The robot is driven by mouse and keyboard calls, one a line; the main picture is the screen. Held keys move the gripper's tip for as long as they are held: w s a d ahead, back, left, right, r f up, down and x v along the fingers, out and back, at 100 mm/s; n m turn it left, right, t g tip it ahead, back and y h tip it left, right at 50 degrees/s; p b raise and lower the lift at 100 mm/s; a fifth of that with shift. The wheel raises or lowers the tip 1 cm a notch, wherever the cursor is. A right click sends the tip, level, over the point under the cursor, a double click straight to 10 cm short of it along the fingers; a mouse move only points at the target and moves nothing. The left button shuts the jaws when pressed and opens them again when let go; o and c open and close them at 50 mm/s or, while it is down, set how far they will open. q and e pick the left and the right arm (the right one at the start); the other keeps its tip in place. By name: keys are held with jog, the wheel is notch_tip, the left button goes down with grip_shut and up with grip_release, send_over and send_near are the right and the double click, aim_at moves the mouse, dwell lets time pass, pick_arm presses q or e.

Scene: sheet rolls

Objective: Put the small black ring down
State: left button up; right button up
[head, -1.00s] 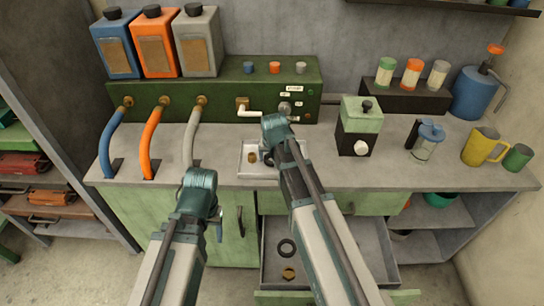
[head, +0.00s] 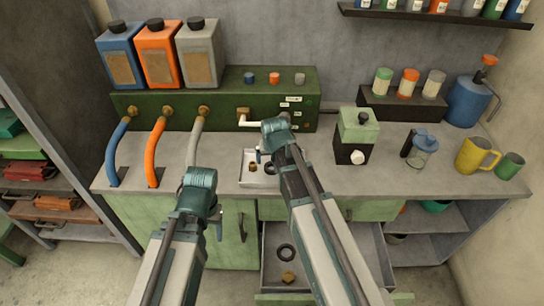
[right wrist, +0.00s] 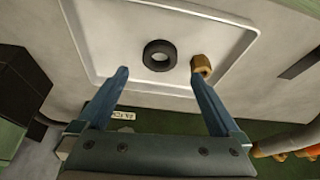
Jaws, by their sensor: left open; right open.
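The small black ring (right wrist: 160,55) lies flat in a shallow white tray (right wrist: 88,50) on the counter, beside a brass nut (right wrist: 201,66). My right gripper (right wrist: 160,68) is open, with its fingers apart on either side of the ring in the right wrist view and nothing held. In the head view the ring (head: 271,170) shows in part in the tray (head: 246,181), beside my right arm. My left gripper (head: 219,228) is open and empty, in front of the green cabinet. Its fingers are small in the picture.
An open drawer (head: 365,270) below the counter holds a larger black ring (head: 286,253) and a brass piece (head: 288,278). A green machine with hoses (head: 210,95) stands behind the tray. A green and black grinder (head: 356,138) and a lidded jar (head: 421,151) stand to the right.

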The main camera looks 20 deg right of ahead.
jog(key=p+v, duration=0.5)
jog(key=v, duration=0.2)
jog(key=s+a+f+n+g, duration=0.1)
jog(key=s+a+n+g, duration=0.1)
jog(key=s+a, duration=0.4)
jog(key=s+a+n+g, duration=0.3)
jog(key=s+a, duration=0.3)
jog(key=s, duration=0.7)
jog(key=shift+f+n+h, duration=0.3)
jog(key=shift+f+n, duration=0.1)
jog(key=shift+d, duration=0.1)
